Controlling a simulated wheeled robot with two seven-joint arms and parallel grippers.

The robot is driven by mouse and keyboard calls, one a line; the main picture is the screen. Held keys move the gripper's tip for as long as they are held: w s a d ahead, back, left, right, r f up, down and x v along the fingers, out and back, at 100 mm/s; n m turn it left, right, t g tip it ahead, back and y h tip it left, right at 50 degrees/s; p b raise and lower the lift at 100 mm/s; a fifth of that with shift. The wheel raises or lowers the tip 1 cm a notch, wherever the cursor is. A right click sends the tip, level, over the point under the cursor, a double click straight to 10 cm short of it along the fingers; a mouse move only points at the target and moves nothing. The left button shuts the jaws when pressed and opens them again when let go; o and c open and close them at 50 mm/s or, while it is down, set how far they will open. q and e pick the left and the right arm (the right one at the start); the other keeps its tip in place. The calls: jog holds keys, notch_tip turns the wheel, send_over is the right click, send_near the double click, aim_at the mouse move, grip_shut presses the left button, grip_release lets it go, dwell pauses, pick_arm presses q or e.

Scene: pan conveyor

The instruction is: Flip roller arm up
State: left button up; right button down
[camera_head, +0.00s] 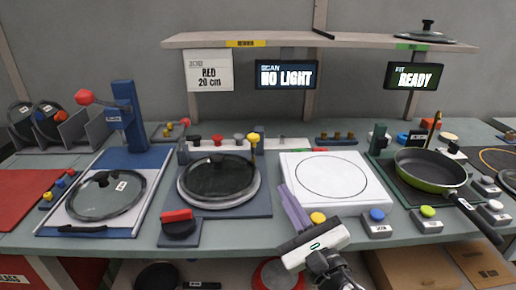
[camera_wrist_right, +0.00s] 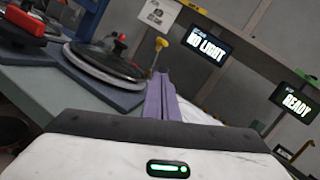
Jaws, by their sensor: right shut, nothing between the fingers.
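The middle station has a dark blue base (camera_head: 254,205) with a round plate carrying a glass pan lid (camera_head: 215,178). At its back right corner a thin post with a yellow top (camera_head: 253,138) stands upright; it also shows in the right wrist view (camera_wrist_right: 161,44). I cannot tell for sure which part is the roller arm. My right gripper (camera_head: 287,190) has long purple fingers, shut and empty, just right of this base. In the right wrist view the fingers (camera_wrist_right: 160,88) point toward the post, apparently apart from it. My left gripper is out of view.
A black block with a red top (camera_head: 178,216) sits at the station's front left. A white plate (camera_head: 350,195) lies right of my fingers. A green pan (camera_head: 430,172) and several buttons are farther right. The left press (camera_head: 125,110) has a red ball handle.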

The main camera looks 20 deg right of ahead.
jog(key=p, duration=0.1)
send_near(253, 141)
jog(key=w+d+f, duration=0.2)
jog(key=w+f, duration=0.1)
jog(key=w, duration=0.1)
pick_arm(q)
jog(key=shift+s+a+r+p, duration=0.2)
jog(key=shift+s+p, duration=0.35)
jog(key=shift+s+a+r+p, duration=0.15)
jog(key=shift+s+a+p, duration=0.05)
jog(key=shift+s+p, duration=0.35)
pick_arm(e)
jog(key=w+r, duration=0.1)
jog(key=w+a+r, duration=0.1)
jog(key=r, duration=0.1)
jog(key=shift+w, duration=0.25)
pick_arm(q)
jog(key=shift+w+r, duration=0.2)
pick_arm(e)
jog(key=shift+w+a, duration=0.1)
jog(key=shift+w, duration=0.05)
